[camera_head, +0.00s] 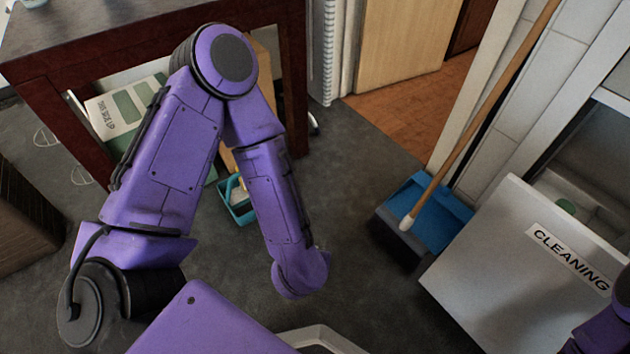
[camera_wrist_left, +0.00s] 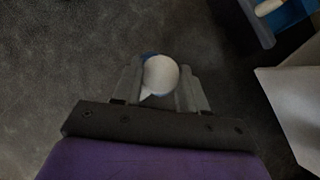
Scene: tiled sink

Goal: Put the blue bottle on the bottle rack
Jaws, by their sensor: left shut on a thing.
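My left arm reaches down in the head view, and its gripper is hidden there behind the forearm. In the left wrist view my left gripper (camera_wrist_left: 160,90) is shut on a round thing with a white top and a blue edge, which looks like the end of the blue bottle (camera_wrist_left: 161,73). The bottle is seen end-on, between the two fingers, above the dark floor. I cannot make out a bottle rack in either view. Only a purple part of my right arm shows at the lower right of the head view; its gripper is out of view.
A white container marked CLEANING (camera_head: 510,262) stands at the right. A blue dustpan (camera_head: 432,212) and a wooden-handled broom (camera_head: 490,105) are beside it. A dark red table (camera_head: 130,40) stands at upper left, with a small teal bin (camera_head: 236,208) near it. Grey floor between is clear.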

